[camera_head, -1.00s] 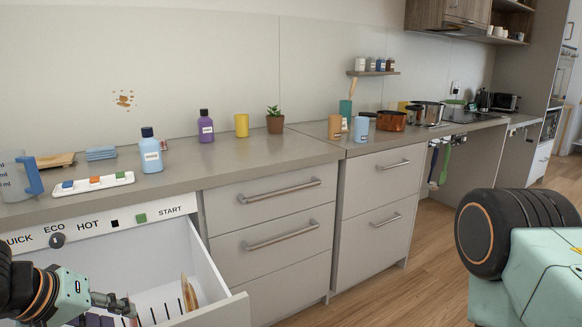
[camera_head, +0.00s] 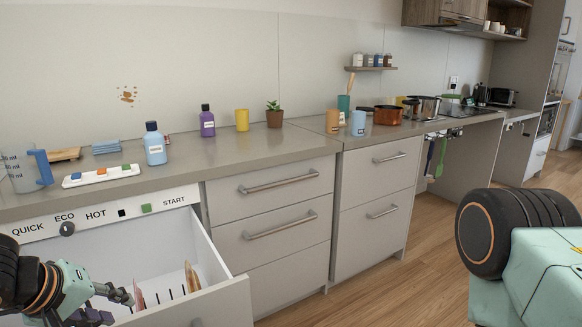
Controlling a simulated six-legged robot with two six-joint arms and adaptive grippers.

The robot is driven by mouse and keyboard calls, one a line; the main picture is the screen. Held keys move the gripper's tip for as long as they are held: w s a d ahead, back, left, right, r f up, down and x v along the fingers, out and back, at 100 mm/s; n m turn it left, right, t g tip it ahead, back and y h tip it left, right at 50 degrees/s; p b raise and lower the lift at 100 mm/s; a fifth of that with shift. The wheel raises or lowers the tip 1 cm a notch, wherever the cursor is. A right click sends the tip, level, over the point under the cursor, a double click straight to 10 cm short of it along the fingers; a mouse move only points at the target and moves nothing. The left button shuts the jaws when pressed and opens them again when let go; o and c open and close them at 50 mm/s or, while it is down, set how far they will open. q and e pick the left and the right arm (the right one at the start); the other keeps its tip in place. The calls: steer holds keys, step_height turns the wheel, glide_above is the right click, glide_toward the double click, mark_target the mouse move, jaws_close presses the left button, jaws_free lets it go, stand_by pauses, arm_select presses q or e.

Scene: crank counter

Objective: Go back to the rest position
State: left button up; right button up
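My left gripper (camera_head: 116,307) is at the lower left, over the open dishwasher drawer (camera_head: 213,303) under the counter. Its two grey fingers look spread apart, with nothing seen between them. Two plates (camera_head: 191,277) stand upright in the rack to the right of the fingers; the nearer one is close to the fingertips, and I cannot tell if they touch. My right arm shows only as a dark joint and a mint link at the lower right; its gripper is out of view.
The counter (camera_head: 250,150) holds a jug (camera_head: 22,172), a blue bottle (camera_head: 155,145), a purple bottle (camera_head: 207,122), a yellow cup (camera_head: 242,120) and a plant (camera_head: 274,116). The dishwasher panel (camera_head: 110,215) is above the drawer. Wooden floor (camera_head: 400,280) is clear right of the cabinets.

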arm_select(q)
steer(key=s+d+f+m+g+y+b, duration=0.15)
steer(key=s+f, duration=0.25)
steer(key=f, duration=0.5)
steer(key=s+d+f+m+y+b, duration=0.1)
steer(key=s+d+f, duration=0.1)
steer(key=s+f, duration=0.45)
steer(key=s+d+f+m+g, duration=0.2)
steer(key=s+f, duration=0.5)
steer(key=s, duration=0.1)
steer(key=s+d+f+m+g, duration=0.2)
steer(key=s+f+m+g, duration=0.1)
steer(key=s+f, duration=0.4)
steer(key=shift+s+b, duration=0.35)
steer(key=shift+s, duration=0.7)
